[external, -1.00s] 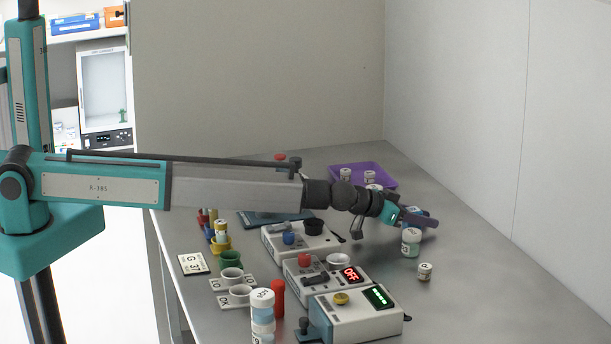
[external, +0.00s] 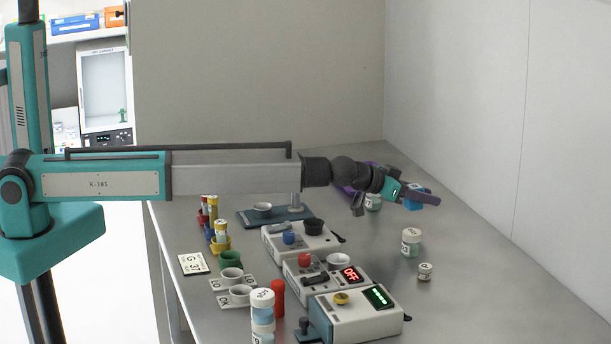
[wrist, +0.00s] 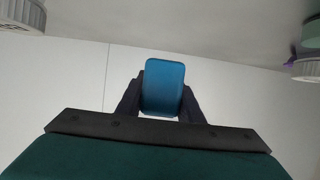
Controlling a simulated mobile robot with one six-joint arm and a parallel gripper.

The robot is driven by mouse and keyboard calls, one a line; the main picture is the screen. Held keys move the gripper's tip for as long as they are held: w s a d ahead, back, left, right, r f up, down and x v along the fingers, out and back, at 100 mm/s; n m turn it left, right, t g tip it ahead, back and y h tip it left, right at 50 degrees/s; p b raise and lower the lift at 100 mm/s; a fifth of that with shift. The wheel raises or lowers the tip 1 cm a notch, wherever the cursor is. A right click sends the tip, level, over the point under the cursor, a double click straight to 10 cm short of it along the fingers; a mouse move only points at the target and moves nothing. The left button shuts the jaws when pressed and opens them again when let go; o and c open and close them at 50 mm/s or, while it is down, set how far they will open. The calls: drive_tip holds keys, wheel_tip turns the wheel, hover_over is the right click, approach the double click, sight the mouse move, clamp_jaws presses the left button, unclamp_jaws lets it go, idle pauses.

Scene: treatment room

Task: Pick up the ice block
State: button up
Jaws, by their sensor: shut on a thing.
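The ice block is a blue rounded block (wrist: 164,86). In the wrist view it sits between the two dark fingers of my gripper (wrist: 160,103). In the external view the blue block (external: 413,204) shows at the end of my gripper (external: 418,195), at the right of the arm, held above the grey table. The gripper is shut on it. The arm partly hides the far part of the table.
Another jar (external: 373,202) stands behind the wrist. Devices with buttons (external: 358,315) fill the front middle. The right side is bare.

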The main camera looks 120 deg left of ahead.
drive_tip(key=shift+r, duration=1.85)
